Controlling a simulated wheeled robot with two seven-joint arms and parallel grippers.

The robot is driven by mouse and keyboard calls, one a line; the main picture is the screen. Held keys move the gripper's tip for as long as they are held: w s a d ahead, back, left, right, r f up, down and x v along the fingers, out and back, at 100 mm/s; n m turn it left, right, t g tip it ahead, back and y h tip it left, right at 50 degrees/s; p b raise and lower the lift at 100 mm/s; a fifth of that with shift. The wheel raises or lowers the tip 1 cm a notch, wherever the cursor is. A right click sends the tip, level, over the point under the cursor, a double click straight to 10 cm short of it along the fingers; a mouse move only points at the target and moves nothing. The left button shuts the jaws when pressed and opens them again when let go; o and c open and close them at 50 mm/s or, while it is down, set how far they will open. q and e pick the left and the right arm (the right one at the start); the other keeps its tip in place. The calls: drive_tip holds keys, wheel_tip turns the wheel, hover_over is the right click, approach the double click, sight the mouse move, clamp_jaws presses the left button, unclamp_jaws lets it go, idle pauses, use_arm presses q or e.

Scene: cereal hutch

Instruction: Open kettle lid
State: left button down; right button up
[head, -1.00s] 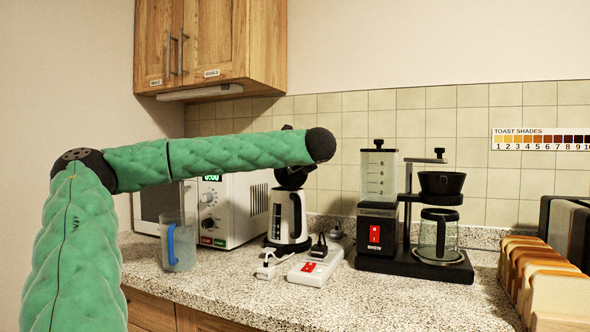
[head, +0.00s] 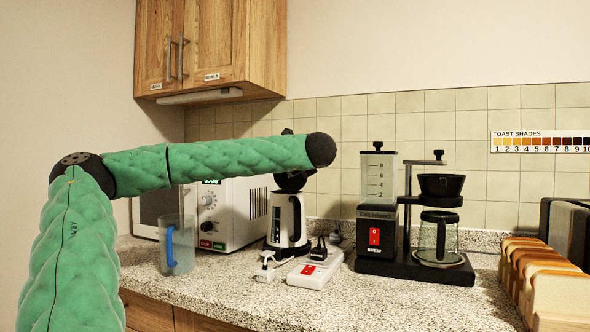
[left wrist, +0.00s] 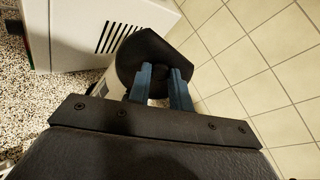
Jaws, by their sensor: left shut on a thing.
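The white kettle (head: 284,226) with a black handle and base stands on the counter beside the microwave. In the left wrist view the kettle's round black lid (left wrist: 149,50) is just beyond my left gripper (left wrist: 160,76). Its two blue fingers are shut on the lid's grip part, which they mostly hide. A little of the white kettle body shows beside the lid. In the head view my left forearm passes in front of the kettle's top and hides the fingers. My right gripper is not in view.
A microwave (head: 240,218) stands left of the kettle, with a clear jug (head: 184,256) in front. A power strip (head: 316,268) with plugs lies right of the kettle. A coffee maker (head: 375,262) and toast slices (head: 555,290) stand further right.

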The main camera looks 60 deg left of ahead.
use_arm(q)
drive_tip(key=c, duration=1.3)
unclamp_jaws()
drive_tip(key=v, duration=0.7)
drive_tip(key=shift+s+d, duration=0.1)
drive_tip(key=shift+d, duration=0.25)
